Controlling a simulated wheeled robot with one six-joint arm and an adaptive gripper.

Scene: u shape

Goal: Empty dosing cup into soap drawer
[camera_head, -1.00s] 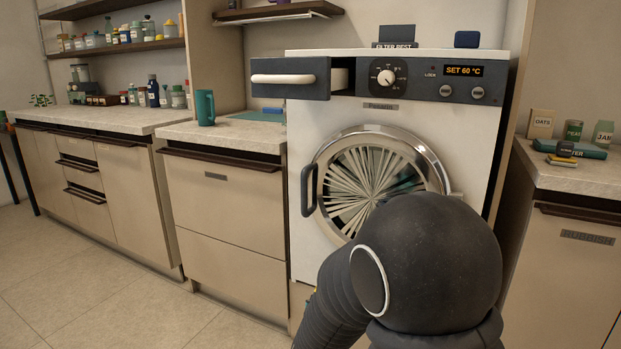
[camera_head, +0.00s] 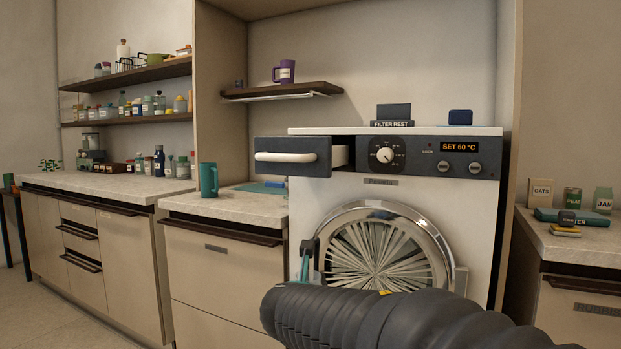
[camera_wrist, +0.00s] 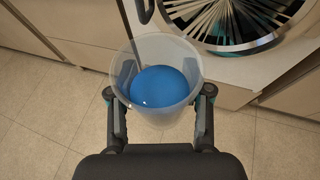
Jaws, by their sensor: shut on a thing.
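My gripper (camera_wrist: 157,105) is shut on the dosing cup (camera_wrist: 183,52), a translucent cup with blue liquid (camera_wrist: 158,86) in it, seen from above in the wrist view. The cup looks roughly upright, with one finger on each side. The soap drawer (camera_head: 292,157) is pulled out at the upper left of the washing machine (camera_head: 470,215), with a dark front and white handle. The cup is below the drawer, near the machine's front.
A teal mug (camera_head: 208,179) stands on the counter (camera_head: 240,207) to the left. Boxes and jars (camera_head: 603,199) stand on the right counter. The floor in front is clear.

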